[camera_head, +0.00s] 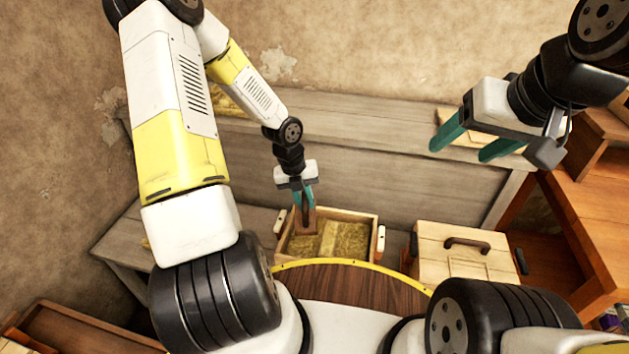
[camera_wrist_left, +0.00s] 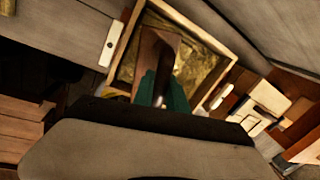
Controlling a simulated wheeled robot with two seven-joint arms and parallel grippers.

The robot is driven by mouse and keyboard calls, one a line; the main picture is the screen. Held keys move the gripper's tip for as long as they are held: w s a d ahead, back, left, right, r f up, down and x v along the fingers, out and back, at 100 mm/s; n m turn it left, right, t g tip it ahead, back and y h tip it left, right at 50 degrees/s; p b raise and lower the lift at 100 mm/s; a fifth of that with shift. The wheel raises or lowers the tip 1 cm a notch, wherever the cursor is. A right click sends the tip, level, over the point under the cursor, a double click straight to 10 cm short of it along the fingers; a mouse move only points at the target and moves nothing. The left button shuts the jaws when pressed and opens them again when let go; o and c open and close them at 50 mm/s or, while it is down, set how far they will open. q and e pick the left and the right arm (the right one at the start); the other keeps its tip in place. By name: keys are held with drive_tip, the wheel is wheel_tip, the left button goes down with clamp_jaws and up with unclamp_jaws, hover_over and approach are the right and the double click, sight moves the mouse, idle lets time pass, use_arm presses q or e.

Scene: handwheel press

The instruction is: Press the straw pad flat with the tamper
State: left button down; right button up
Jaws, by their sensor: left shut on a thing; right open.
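The straw pad (camera_head: 340,240) lies inside a shallow wooden box (camera_head: 375,220) on the bench. It also shows in the left wrist view (camera_wrist_left: 203,62), partly hidden by the tamper. My left gripper (camera_head: 303,203) is shut on the dark handle of the tamper (camera_head: 305,222), at the left part of the box. In the left wrist view, the tamper's brown wooden block (camera_wrist_left: 150,50) is over the straw; I cannot tell whether it is touching. My right gripper (camera_head: 466,142) is open and empty, raised high at the right, away from the box.
A wooden chest (camera_head: 465,258) with a dark handle stands right of the box. A wooden shelf (camera_head: 590,220) is at the far right. A grey back ledge (camera_head: 390,165) rises behind the box. An empty-looking wooden tray (camera_head: 80,335) lies at lower left.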

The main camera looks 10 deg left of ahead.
use_arm(q)
drive_tip(key=m, duration=0.3)
drive_tip(key=shift+f, duration=4.75)
drive_tip(key=shift+f, duration=0.4)
drive_tip(key=shift+r, duration=0.1)
wheel_tip(320, 180, up, 10)
drive_tip(key=shift+f, duration=0.1)
drive_tip(key=shift+d, duration=0.15)
